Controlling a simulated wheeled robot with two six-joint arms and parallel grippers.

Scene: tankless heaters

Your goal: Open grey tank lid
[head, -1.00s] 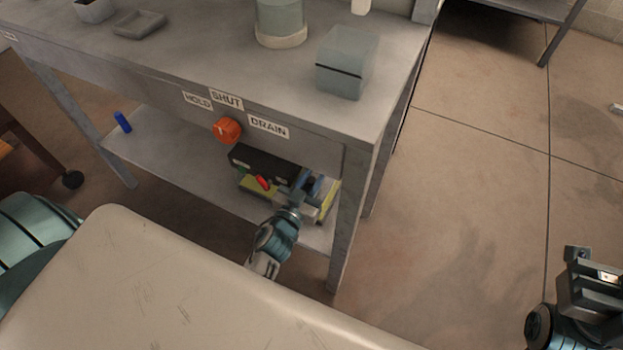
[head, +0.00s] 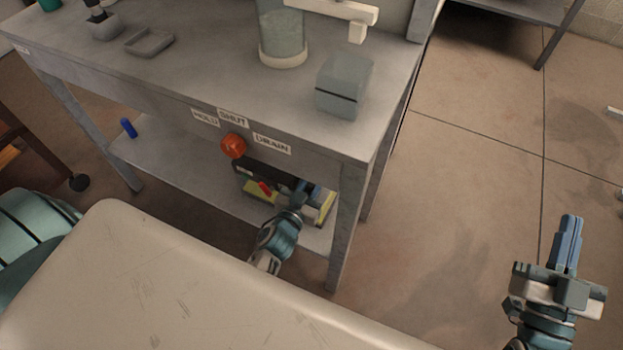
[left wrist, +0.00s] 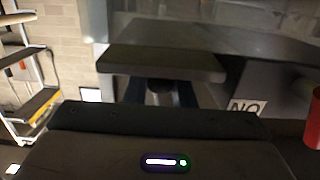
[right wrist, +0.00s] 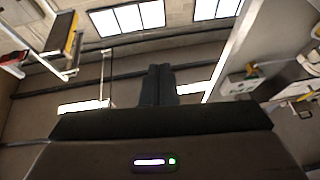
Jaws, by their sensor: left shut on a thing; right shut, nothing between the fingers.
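A grey box-shaped tank (head: 342,98) with a dark seam below its top stands on the bench's right end; its lid (head: 347,72) looks closed. My left gripper (head: 303,192) is low at the shelf under the bench, well below the tank. In the left wrist view its blue fingers are shut on a dark round part (left wrist: 159,90) under a grey slab (left wrist: 160,63); I cannot tell what this part belongs to. My right gripper (head: 571,220) is shut and empty over open floor at the right, fingers pointing up.
An orange knob (head: 233,146) sits on the bench front among HOLD, SHUT and DRAIN labels. A dark and yellow item (head: 262,178) with a red piece lies on the shelf. A glass cylinder (head: 283,40) and a small tray (head: 149,41) stand on the bench (head: 215,65).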

